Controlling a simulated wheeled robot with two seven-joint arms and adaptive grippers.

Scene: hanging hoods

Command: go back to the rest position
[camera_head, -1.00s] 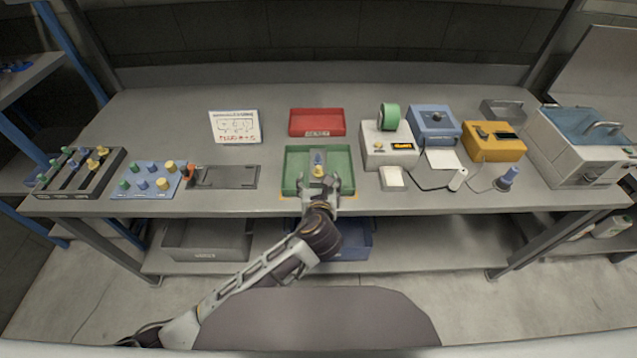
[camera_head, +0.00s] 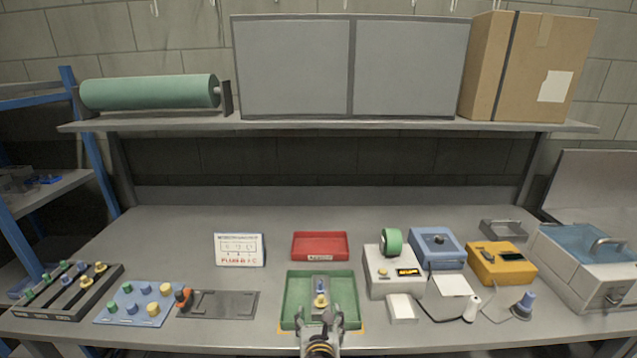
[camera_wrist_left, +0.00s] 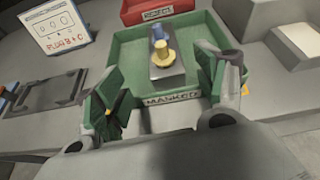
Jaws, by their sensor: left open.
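My left gripper (camera_head: 321,332) is at the front edge of the green tray (camera_head: 346,298). It is open and empty, with its fingers spread. In the left wrist view the gripper (camera_wrist_left: 165,110) spans the tray's front wall, which carries a "MASKED" label. A grey plate (camera_wrist_left: 166,79) with a blue plug and a yellow plug lies in the tray, beyond the fingertips and apart from them. The two plugs (camera_head: 320,297) also show in the head view. My right gripper is in no view.
A red "REJECT" tray (camera_head: 319,246) sits behind the green one. A white printer (camera_head: 392,272), a blue box (camera_head: 436,247) and a yellow box (camera_head: 500,262) stand right. A dark fixture plate (camera_head: 222,304), blue plug board (camera_head: 140,303) and black rack (camera_head: 65,294) lie left. A shelf (camera_head: 330,125) runs above.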

